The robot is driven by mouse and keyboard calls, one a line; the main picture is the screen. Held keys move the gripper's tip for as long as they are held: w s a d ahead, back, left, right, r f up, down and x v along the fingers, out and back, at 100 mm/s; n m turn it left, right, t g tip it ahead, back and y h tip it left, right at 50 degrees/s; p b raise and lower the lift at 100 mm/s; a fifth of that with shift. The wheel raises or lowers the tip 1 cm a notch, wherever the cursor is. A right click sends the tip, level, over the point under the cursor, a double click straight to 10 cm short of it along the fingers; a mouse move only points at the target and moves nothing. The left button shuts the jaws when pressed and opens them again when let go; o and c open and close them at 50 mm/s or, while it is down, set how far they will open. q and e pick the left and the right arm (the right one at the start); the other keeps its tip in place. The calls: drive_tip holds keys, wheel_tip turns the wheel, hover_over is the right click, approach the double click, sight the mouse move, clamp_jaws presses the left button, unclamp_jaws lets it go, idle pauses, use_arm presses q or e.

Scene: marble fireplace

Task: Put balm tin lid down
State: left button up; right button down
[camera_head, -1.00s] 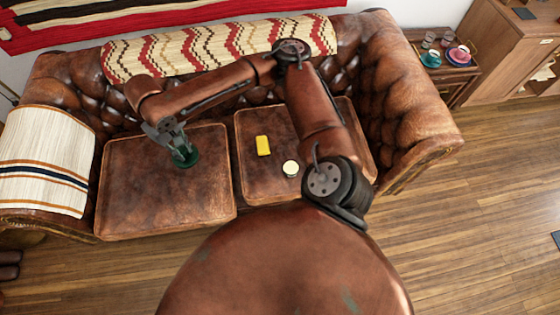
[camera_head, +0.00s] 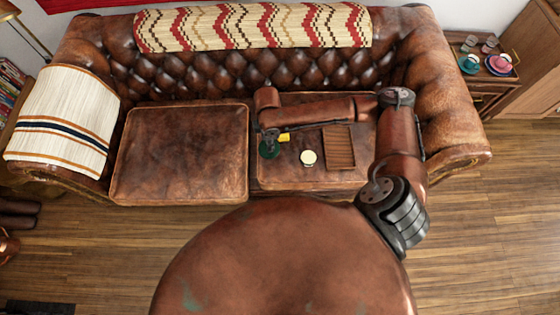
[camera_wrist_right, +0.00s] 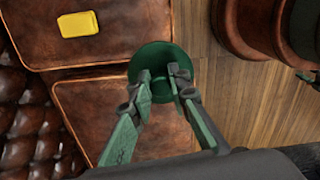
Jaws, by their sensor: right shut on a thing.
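My right gripper (camera_head: 269,139) hangs over the left part of the right seat cushion. In the right wrist view its two fingers (camera_wrist_right: 160,82) are shut on a dark green round lid (camera_wrist_right: 150,57), taken as the balm tin lid. The lid also shows below the gripper in the head view (camera_head: 268,152). It appears held above the sofa's front edge in the wrist view; its exact height I cannot tell. A small round tin with a pale top (camera_head: 308,158) sits on the cushion to the right of the lid.
A yellow block (camera_head: 284,137) lies just behind the gripper, partly hidden; it also shows in the wrist view (camera_wrist_right: 78,24). A brown slatted tray (camera_head: 339,150) lies right of the tin. The left seat cushion (camera_head: 180,155) is bare. The tufted backrest (camera_head: 240,72) stands behind.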

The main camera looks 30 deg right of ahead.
drive_tip(key=s+d+f+n, duration=0.1)
drive_tip(key=s+f+n, duration=0.3)
drive_tip(key=f+n, duration=0.25)
drive_tip(key=s+d+f+n, duration=0.2)
drive_tip(key=s+f+n, duration=0.35)
drive_tip(key=f, duration=0.25)
drive_tip(key=w+d+f+b, duration=0.1)
drive_tip(key=w+f, duration=0.2)
drive_tip(key=w, duration=0.1)
drive_tip(key=w+d+f+b, duration=0.1)
drive_tip(key=w+f+b, duration=0.1)
drive_tip(key=w+f, duration=0.1)
drive_tip(key=w+d+f+b, duration=0.1)
drive_tip(key=w+f+b, duration=0.1)
drive_tip(key=w, duration=0.3)
drive_tip(key=shift+w+d+f, duration=0.15)
drive_tip(key=shift+d+f, duration=0.25)
drive_tip(key=shift+f, duration=0.1)
drive_tip(key=shift+w+d+f+b, duration=0.15)
drive_tip(key=shift+w+f+b, duration=0.15)
drive_tip(key=shift+w+b, duration=0.1)
drive_tip(key=shift+w+f, duration=0.15)
drive_tip(key=shift+f, duration=0.05)
use_arm(q)
wheel_tip(320, 180, down, 7)
drive_tip(key=b, duration=0.1)
drive_tip(key=shift+s, duration=0.35)
use_arm(e)
drive_tip(key=shift+d+f, duration=0.1)
drive_tip(key=shift+f, duration=1.45)
